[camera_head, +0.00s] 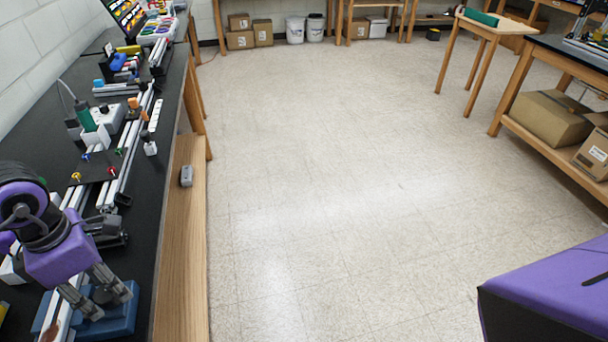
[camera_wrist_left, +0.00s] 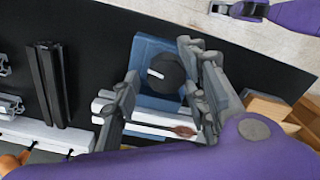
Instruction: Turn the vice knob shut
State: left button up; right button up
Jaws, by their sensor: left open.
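A blue block (camera_wrist_left: 152,50) carries a round black knob (camera_wrist_left: 170,76) with a white mark on its face, in the left wrist view. The blue block also shows in the head view (camera_head: 120,318), on the bench at the lower left. My left gripper (camera_head: 112,304) is open above the block, its fingers pointing down. In the left wrist view its fingers (camera_wrist_left: 160,66) stand on either side of the knob, and I cannot tell whether they touch it. The knob is hidden in the head view. My right gripper (camera_wrist_left: 240,10) shows small at the top of the left wrist view; its jaws are unclear.
Pale aluminium rails (camera_head: 127,160) run along the black bench top. A dark panel with coloured knobs (camera_head: 92,172) and a green plug (camera_head: 85,117) stand farther back. A grey box (camera_head: 186,176) sits on the wooden ledge. The floor (camera_head: 330,170) is clear.

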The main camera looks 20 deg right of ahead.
aim_at(104, 288)
pick_arm(q)
jog(key=c, duration=1)
jog(key=shift+m+b, duration=0.3)
jog(key=shift+m, duration=0.2)
jog(key=shift+r, duration=0.15)
pick_arm(e)
jog(key=shift+a, duration=0.1)
pick_arm(q)
jog(key=shift+w, duration=0.1)
jog(key=o, duration=0.9)
jog(key=shift+o, duration=0.5)
pick_arm(e)
jog(key=shift+w, duration=0.1)
pick_arm(q)
notch_tip(104, 288, up, 12)
pick_arm(e)
jog(key=shift+w, duration=0.5)
